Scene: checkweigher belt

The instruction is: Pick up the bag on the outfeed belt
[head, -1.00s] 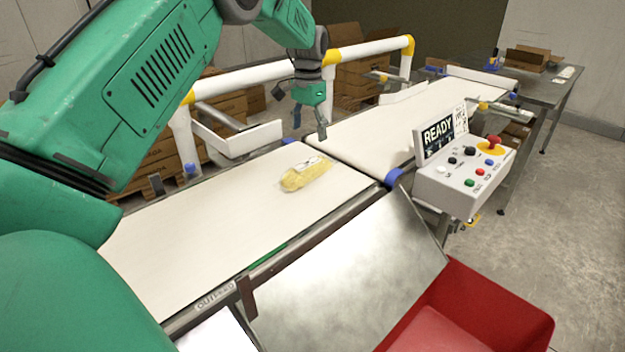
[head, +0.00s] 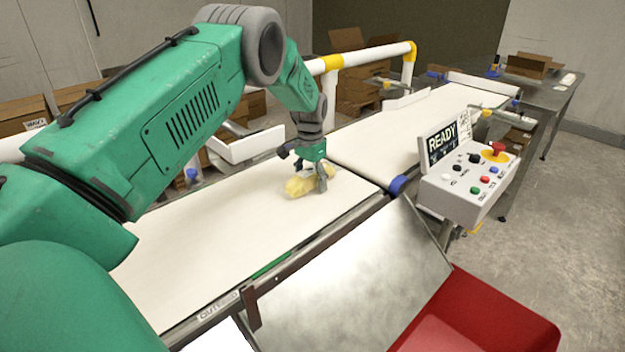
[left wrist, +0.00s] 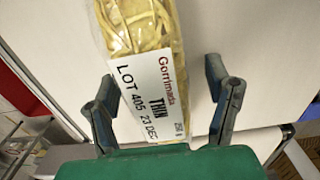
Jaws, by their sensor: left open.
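The bag (head: 298,187) is a clear pack of yellow pasta lying on the white outfeed belt (head: 215,235), near the belt's far end. My left gripper (head: 309,178) is right over it, pointing down, and hides part of it. In the left wrist view the bag (left wrist: 142,30) lies between my open left fingers (left wrist: 165,100), with a gap on either side. Its white label (left wrist: 152,98) reads "Gorrimada", "THIN" and "LOT 405". My right gripper is not in view.
A control box (head: 466,178) with a "READY" screen and a red button stands right of the belts. A metal chute (head: 350,275) slopes down to a red bin (head: 490,315). A white and yellow rail (head: 365,58) runs behind the belt.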

